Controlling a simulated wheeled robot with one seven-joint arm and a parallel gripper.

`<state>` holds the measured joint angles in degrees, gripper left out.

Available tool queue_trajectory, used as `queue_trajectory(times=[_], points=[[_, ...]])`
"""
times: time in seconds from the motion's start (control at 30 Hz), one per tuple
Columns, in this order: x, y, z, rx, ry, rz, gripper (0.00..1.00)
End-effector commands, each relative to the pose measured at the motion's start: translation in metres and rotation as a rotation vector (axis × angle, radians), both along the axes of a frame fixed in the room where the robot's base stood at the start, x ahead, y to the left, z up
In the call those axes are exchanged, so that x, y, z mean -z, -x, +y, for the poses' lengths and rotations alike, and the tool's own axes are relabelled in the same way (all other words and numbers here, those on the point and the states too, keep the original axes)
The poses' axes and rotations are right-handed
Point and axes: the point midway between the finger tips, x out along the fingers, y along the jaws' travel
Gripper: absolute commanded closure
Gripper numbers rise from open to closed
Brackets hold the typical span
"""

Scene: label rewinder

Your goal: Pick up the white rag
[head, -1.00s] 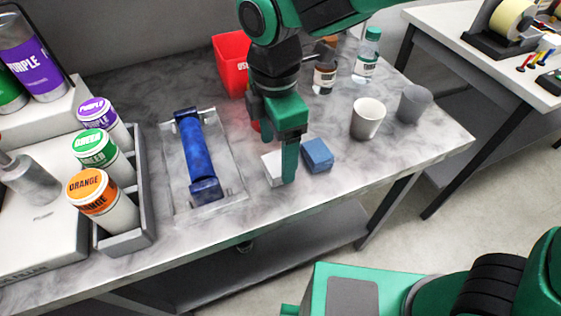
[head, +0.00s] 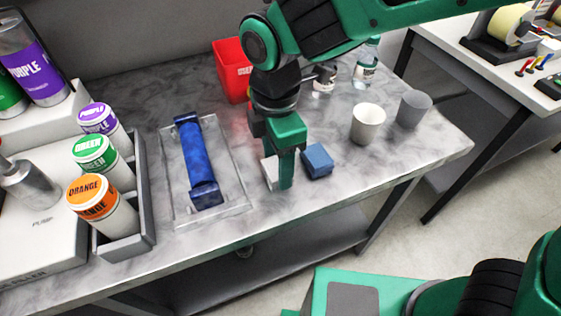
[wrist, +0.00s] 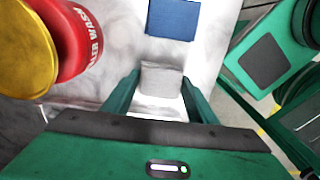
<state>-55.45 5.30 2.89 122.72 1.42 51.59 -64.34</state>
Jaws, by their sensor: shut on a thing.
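The white rag (wrist: 161,80) is a small pale folded block between the two fingers of my gripper (wrist: 158,95) in the wrist view. In the head view the rag (head: 268,172) shows only in part beside my gripper (head: 286,180), whose near finger hides the rest. The fingers are shut on the rag. It is at or very close to the tabletop; I cannot tell whether it is clear of it. A blue rag (head: 317,160) lies just right of it, and ahead of it in the wrist view (wrist: 173,18).
A tray with a blue roller (head: 198,160) lies to the left. A red bin (head: 232,70) stands behind. White (head: 367,123) and grey cups (head: 412,110) stand right, with bottles behind. A red container with a yellow lid (wrist: 75,40) is close at left in the wrist view.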

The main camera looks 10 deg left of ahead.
Motion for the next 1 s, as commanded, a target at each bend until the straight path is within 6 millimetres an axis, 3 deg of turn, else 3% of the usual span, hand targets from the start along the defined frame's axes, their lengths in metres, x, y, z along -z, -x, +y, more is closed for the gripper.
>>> queue_trajectory(times=[0.23,0.4,0.8,1.0], points=[[-0.017,0.000,0.000,0.000,-0.003,-0.002,0.69],[-0.044,-0.001,0.001,0.001,-0.004,-0.003,0.69],[-0.091,0.062,0.057,-0.003,-0.003,-0.001,0.69],[-0.104,0.080,0.073,-0.001,0.000,0.000,0.69]])
